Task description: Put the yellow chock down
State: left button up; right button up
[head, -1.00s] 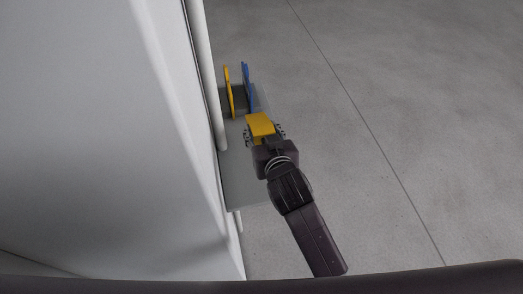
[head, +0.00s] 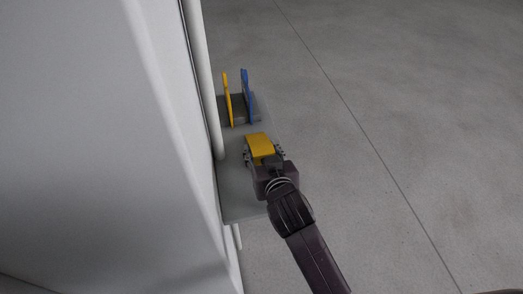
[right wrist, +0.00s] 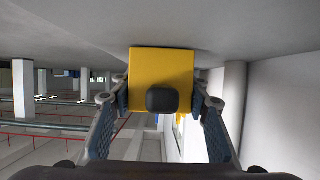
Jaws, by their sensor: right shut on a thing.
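The yellow chock (head: 260,144) is a yellow block held between the fingers of my right gripper (head: 265,154). It is over a narrow grey shelf (head: 236,188) beside the white wall. In the right wrist view the chock (right wrist: 161,65) fills the space between both fingers of the gripper (right wrist: 161,101), with a dark rounded knob (right wrist: 162,99) in front of its near face. A grey surface lies close along its upper edge there; I cannot tell whether the chock touches the shelf. My left gripper is not in view.
A yellow plate (head: 228,100) and a blue plate (head: 246,96) stand upright in a dark holder at the shelf's far end. A white wall (head: 100,150) with a vertical pipe (head: 205,80) borders the shelf on the left. Open floor (head: 420,110) lies to the right.

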jog(key=o, duration=1.6)
jog(key=shift+f, duration=0.1)
jog(key=shift+s+r, duration=0.1)
jog(key=shift+r, duration=0.1)
jog(key=b+v, duration=0.1)
jog(key=v, duration=1.1)
